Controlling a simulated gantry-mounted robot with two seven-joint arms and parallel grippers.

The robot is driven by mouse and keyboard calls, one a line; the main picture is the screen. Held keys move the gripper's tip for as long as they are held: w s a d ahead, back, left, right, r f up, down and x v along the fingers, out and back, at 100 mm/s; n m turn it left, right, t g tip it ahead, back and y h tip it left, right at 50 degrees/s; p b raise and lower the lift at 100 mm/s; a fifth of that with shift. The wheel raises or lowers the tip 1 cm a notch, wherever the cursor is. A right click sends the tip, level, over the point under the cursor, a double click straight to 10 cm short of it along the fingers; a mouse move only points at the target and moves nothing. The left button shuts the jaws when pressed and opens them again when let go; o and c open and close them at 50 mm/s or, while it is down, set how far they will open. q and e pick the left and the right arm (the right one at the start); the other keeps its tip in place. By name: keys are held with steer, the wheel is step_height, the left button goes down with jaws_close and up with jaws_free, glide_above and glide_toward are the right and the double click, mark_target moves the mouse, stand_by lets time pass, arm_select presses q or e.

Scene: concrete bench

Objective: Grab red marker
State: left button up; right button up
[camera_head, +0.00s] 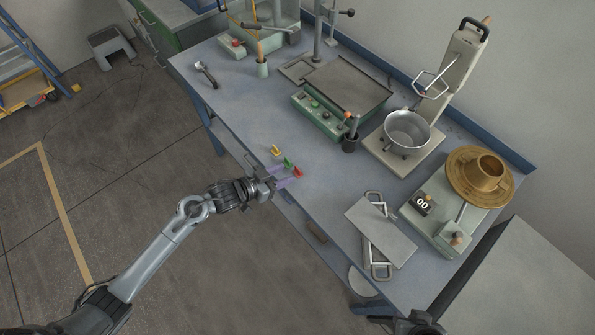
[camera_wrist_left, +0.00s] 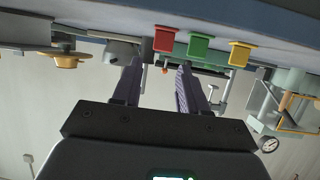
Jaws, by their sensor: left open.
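The red marker (camera_head: 298,173) is a small red flag-like piece near the front edge of the bench. It also shows in the left wrist view (camera_wrist_left: 165,39). A green marker (camera_head: 289,162) and a yellow marker (camera_head: 276,151) stand beside it in a row, also seen in the left wrist view as green (camera_wrist_left: 201,47) and yellow (camera_wrist_left: 239,54). My left gripper (camera_head: 290,176) is open and empty, its two purple fingers pointing at the red marker from the bench's front side. In the left wrist view, the red marker lies between and beyond the fingertips (camera_wrist_left: 160,64).
The blue-grey bench top (camera_head: 240,115) is clear left of the markers. A green control panel (camera_head: 325,117), a dark cup (camera_head: 350,144) and a steel bowl (camera_head: 407,130) stand behind. A grey plate (camera_head: 380,232) with handles lies to the right. A dark arm part of mine shows at bottom right.

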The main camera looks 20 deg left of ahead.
mark_target(297, 169)
arm_select(q)
steer(key=b+x, duration=0.1)
steer(key=x, duration=0.4)
steer(key=shift+a+f, duration=0.2)
steer(key=shift+s, duration=0.1)
jaws_close()
